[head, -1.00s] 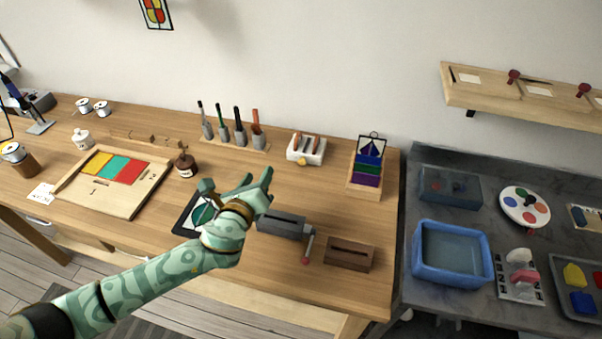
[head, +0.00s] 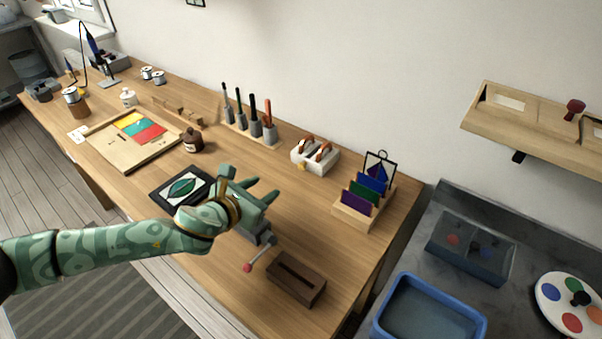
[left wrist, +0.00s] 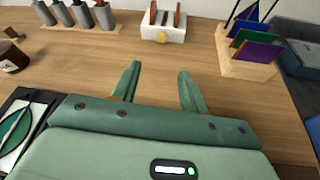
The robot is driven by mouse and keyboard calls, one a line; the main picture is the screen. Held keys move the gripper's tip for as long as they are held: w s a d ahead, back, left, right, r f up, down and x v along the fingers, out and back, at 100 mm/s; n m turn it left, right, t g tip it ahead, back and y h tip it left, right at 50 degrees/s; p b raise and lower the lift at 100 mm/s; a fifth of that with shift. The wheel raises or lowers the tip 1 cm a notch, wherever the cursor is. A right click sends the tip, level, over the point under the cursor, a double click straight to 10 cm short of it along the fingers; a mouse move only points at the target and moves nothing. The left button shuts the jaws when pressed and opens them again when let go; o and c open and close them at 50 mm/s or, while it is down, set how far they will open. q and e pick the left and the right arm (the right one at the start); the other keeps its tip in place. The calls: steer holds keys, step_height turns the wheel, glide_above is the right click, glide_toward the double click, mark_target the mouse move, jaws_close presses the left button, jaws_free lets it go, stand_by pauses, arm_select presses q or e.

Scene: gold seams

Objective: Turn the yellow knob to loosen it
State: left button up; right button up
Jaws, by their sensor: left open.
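The yellow knob (head: 301,166) is small and sits on the front of a white block (head: 326,163) that holds tools with orange-brown handles. In the left wrist view the knob (left wrist: 162,37) faces me, straight beyond the gap between the fingers. My left gripper (head: 262,189) is open and empty. It hovers over the wooden table, in front of the white block and apart from the knob. Its two fingers (left wrist: 160,70) point toward the block in the left wrist view. My right gripper is in neither view.
A grey vise (head: 255,234) is partly hidden below my left gripper. A brown slotted block (head: 297,280) lies nearby. A wooden rack of coloured panes (head: 352,216) stands right of the white block, a tool stand (head: 240,125) left. Bare tabletop lies before the knob.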

mark_target(300, 168)
arm_select(q)
steer(key=shift+s+d, duration=0.1)
steer(key=shift+d, duration=0.05)
steer(key=shift+f+m, duration=0.15)
steer(key=shift+m, duration=0.25)
steer(key=shift+a, duration=0.2)
steer(key=shift+w+d+f, duration=0.15)
steer(key=shift+w+f, duration=0.05)
steer(key=shift+w, duration=0.1)
steer(key=b+x, duration=0.7)
steer(key=x, duration=0.7)
steer(key=shift+w+d+f, duration=0.1)
steer(key=shift+d+f, duration=0.05)
steer(key=shift+f, duration=0.15)
steer(key=shift+w+d+b, duration=0.3)
steer(key=shift+w+b, duration=0.15)
steer(key=shift+w, duration=0.15)
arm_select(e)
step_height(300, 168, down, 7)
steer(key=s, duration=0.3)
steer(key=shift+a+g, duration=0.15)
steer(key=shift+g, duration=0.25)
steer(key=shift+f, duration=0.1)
arm_select(q)
jaws_close()
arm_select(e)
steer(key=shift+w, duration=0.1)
